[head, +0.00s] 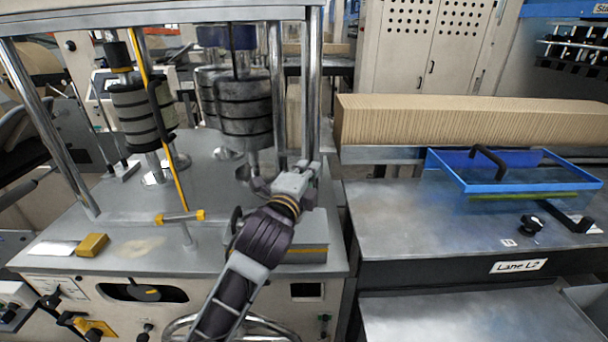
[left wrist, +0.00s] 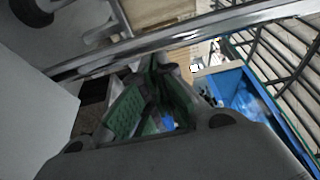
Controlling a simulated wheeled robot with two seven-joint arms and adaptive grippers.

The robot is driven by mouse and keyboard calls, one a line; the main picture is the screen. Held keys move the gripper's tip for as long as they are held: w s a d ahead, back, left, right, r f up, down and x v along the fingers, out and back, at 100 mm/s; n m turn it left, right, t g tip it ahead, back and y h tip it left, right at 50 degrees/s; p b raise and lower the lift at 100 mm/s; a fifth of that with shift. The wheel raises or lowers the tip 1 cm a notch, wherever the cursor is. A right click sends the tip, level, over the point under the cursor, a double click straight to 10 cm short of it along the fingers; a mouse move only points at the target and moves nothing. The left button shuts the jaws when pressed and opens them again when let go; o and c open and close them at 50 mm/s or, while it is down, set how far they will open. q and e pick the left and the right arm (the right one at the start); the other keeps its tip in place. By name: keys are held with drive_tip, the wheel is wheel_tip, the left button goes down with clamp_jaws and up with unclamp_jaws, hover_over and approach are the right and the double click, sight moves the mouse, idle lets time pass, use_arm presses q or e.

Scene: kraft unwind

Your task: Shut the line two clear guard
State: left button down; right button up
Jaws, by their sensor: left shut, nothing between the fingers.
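The clear guard (head: 520,187) has a blue frame and a black bar handle (head: 489,160). In the head view it is at the right, over the bench with the "Lane L2" label (head: 518,266). Its frame appears to sit above the bench top; I cannot tell its exact tilt. My left gripper (head: 308,172) is shut and empty near a chrome post, left of the guard and apart from it. In the left wrist view, its green-padded fingers (left wrist: 155,105) show with nothing held, and a blue-edged thing is beyond them. My right gripper is not in view.
Chrome posts (head: 305,90) and dark banded rollers (head: 245,110) stand close to my left arm. A long corrugated kraft stack (head: 450,121) lies behind the guard. A black knob (head: 531,225) stands on the lane bench. The bench top left of the knob is clear.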

sight(318, 152)
use_arm(q)
drive_tip(key=x, duration=0.4)
drive_tip(key=shift+w+d, duration=0.15)
drive_tip(key=shift+w, duration=0.2)
drive_tip(key=shift+w+d, duration=0.15)
drive_tip(key=shift+w, duration=0.2)
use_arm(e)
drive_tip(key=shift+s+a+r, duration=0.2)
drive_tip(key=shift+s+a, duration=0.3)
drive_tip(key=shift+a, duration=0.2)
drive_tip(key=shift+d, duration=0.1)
